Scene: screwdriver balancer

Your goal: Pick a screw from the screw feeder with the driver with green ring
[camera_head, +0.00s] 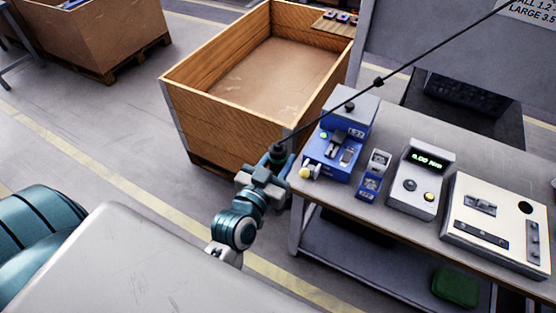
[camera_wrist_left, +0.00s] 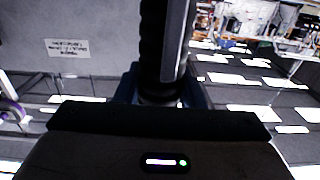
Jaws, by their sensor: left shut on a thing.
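My left gripper (camera_head: 266,176) is shut on a dark driver (camera_head: 277,152), just off the bench's left end. A thin black cable runs from the driver up to the upper right. In the left wrist view, the driver (camera_wrist_left: 162,45) is a dark ribbed cylinder standing upright between the fingers. Its ring colour cannot be made out, and its tip is hidden. A blue machine (camera_head: 325,154), which looks like the screw feeder, stands on the bench right of the gripper, apart from it. No screw can be made out. My right gripper is not in view.
The bench (camera_head: 312,192) also holds a small blue unit (camera_head: 370,185), a meter with a green display (camera_head: 425,175) and a pale fixture panel (camera_head: 500,225). A wooden crate (camera_head: 230,130) stands on the floor behind the gripper. A green box (camera_head: 456,287) sits on the lower shelf.

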